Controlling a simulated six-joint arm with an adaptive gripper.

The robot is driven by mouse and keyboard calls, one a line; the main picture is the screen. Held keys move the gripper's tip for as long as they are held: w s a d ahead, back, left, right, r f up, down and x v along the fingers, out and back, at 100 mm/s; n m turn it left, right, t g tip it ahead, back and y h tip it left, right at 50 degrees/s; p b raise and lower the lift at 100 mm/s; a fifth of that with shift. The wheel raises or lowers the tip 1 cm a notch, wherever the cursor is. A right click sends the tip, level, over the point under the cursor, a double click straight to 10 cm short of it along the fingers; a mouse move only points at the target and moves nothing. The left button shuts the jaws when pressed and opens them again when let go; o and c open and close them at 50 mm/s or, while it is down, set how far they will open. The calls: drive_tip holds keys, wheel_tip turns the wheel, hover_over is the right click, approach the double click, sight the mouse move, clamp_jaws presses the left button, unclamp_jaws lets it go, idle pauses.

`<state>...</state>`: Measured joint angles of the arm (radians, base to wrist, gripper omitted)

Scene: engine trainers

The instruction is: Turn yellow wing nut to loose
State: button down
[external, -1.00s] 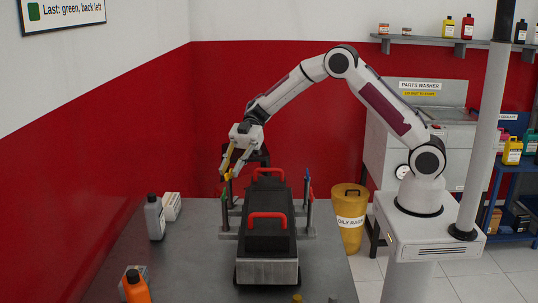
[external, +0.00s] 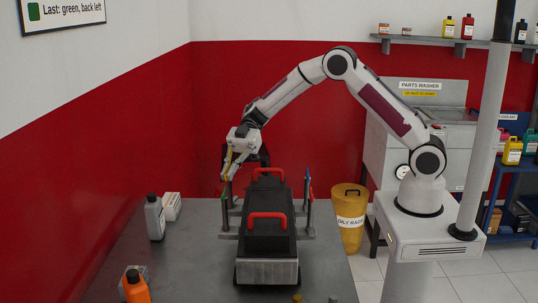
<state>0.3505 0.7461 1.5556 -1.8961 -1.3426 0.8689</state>
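The engine trainer (external: 268,236) stands on the grey bench, a dark block with two red handles and upright posts at its sides. My gripper (external: 225,177) points down over the posts on its left side, fingertips at the top of the back left post. A yellow strip (external: 229,157) shows along the gripper. I cannot make out the yellow wing nut apart from the fingers, which seem to hide it. Whether the fingers are open or closed on it is too small to tell. A green wing nut (external: 223,194) sits just below the fingertips, on another left post.
A red wing nut (external: 311,193) and a blue-green one (external: 307,174) top the right posts. A grey bottle (external: 154,217), a white box (external: 172,206) and an orange bottle (external: 136,286) stand left on the bench (external: 190,265). Bench between is clear.

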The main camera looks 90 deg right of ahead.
drive_tip(key=shift+r+n+g+y, duration=0.1)
drive_tip(key=shift+n+g+y, duration=0.2)
drive_tip(key=shift+n+g, duration=1.45)
drive_tip(key=c, duration=2.3)
unclamp_jaws()
drive_tip(key=shift+m, duration=0.25)
drive_tip(key=shift+v, duration=6)
